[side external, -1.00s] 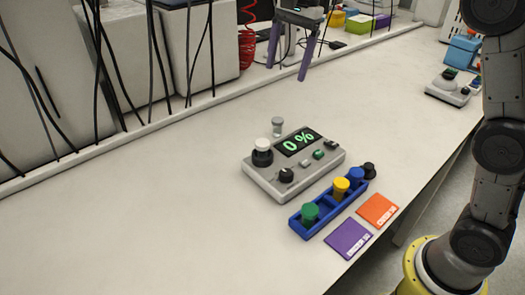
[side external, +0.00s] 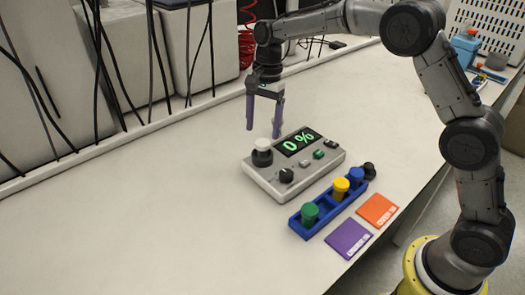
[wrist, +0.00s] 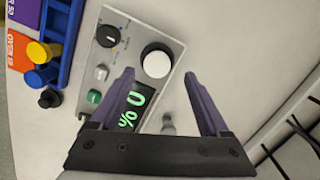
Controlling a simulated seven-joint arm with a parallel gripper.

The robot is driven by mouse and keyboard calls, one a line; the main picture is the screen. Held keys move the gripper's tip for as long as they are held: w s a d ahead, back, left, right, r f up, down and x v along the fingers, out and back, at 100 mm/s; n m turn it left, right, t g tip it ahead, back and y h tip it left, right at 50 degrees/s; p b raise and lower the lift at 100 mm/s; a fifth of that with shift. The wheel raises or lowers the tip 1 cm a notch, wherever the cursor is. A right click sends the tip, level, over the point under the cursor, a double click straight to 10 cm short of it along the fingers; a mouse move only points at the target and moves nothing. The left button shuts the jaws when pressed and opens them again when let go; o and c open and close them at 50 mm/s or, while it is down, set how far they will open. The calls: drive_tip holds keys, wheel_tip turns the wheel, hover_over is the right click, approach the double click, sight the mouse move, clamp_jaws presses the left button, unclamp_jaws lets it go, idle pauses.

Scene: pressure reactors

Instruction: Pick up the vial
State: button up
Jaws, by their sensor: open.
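My gripper (side external: 263,132) is open and empty, pointing down behind the reactor unit (side external: 262,180) in the side view.
A blue rack (side external: 322,210) holds green (side external: 310,212), yellow (side external: 341,187) and blue (side external: 356,176) capped pieces. Purple (side external: 348,239) and orange (side external: 377,210) cards lie in front. The table at left is clear.

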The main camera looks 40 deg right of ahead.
sight(263, 142)
drive_tip(key=shift+s+a+f, duration=0.1)
drive_tip(key=shift+a+f, duration=0.05)
drive_tip(key=shift+f, duration=0.75)
drive_tip(key=shift+s+a+f, duration=0.1)
drive_tip(key=shift+s+f, duration=0.05)
drive_tip(key=shift+f, duration=0.7)
drive_tip(key=shift+s+a+f, duration=0.1)
drive_tip(key=shift+a+f, duration=0.05)
drive_tip(key=shift+f, duration=0.75)
clamp_jaws()
